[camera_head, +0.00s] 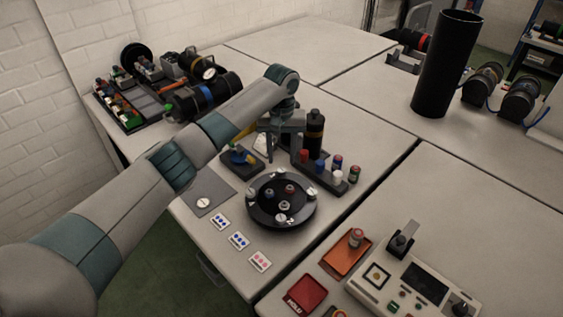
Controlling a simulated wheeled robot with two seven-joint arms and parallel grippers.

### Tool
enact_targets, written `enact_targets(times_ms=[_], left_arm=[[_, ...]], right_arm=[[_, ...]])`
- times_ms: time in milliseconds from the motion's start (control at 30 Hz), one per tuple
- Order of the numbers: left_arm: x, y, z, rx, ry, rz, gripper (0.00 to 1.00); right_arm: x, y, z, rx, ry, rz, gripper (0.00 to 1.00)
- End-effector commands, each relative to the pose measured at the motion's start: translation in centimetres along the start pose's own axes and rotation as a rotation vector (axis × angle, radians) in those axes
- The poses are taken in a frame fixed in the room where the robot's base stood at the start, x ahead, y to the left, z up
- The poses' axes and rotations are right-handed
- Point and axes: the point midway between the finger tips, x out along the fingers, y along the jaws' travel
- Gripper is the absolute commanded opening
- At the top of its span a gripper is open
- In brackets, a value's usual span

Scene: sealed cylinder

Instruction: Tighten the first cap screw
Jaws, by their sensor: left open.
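A round black disc (258,217), seemingly the cylinder's cap, lies on the near table with several small light and reddish screw heads on it. White marks stand near its rim; one reads 2. I cannot tell which screw is the first. My left gripper (271,154) points down just beyond the far edge of the disc, above the table. Its fingers look apart, with nothing clearly between them. My right gripper does not show.
A dark rack (325,178) with coloured small cylinders and a black bottle (314,135) stand right of the gripper. A grey mat (209,201) and several printed cards lie in front. A tall black tube (446,65) stands at back right. A control box (415,290) is at front right.

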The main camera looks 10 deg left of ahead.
Motion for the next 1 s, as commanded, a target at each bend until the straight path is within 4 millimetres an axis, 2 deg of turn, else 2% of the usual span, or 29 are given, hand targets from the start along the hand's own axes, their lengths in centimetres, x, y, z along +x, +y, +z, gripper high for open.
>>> enact_targets(times_ms=[100,300,700,733,900,1000], left_arm=[[1.8,-0.1,0.1,-0.001,-0.003,-0.002,0.40],[3.8,0.0,0.1,0.000,-0.001,0.000,0.40],[4.4,0.0,0.0,0.001,0.000,0.000,0.40],[4.4,0.0,0.0,0.001,0.000,0.000,0.38],[4.4,0.0,0.0,0.000,0.000,0.000,0.00],[4.3,0.0,0.0,0.001,0.000,0.000,0.00]], right_arm=[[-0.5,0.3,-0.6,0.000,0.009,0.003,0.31],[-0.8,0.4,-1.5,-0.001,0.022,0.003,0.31],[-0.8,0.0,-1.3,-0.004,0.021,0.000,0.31],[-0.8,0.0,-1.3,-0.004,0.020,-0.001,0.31],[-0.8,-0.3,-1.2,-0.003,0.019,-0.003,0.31],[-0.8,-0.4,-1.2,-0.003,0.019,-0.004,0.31]])
